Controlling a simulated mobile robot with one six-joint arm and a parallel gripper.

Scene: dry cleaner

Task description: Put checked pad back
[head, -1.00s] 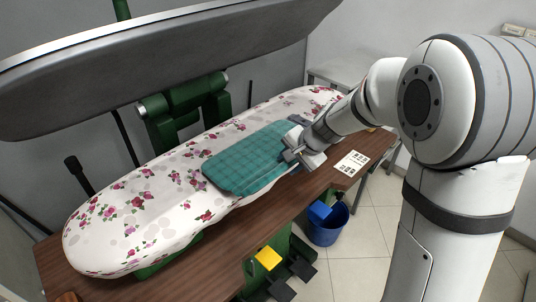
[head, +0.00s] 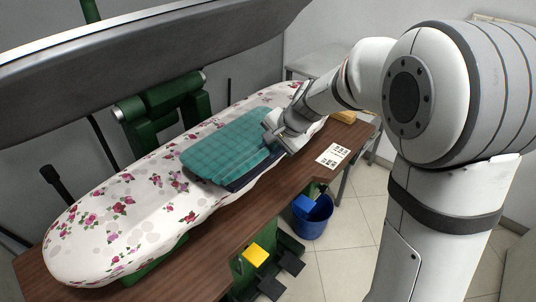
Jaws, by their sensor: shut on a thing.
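The teal checked pad (head: 228,146) is over the middle of the flowered ironing board (head: 115,215). My gripper (head: 271,131) is shut on the pad's right end, on the side toward the wooden table edge. The pad's near edge looks raised off the board. A dark strip (head: 240,183) shows beneath that edge; I cannot tell whether it is the pad's underside, shadow or something else. The gripper hides part of the pad's right end.
The grey upper press plate (head: 150,55) hangs open above the board. A wooden table (head: 195,250) runs along the board's front, with a white printed card (head: 333,156) on it. A blue bucket (head: 313,222) and pedals (head: 272,268) are below.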

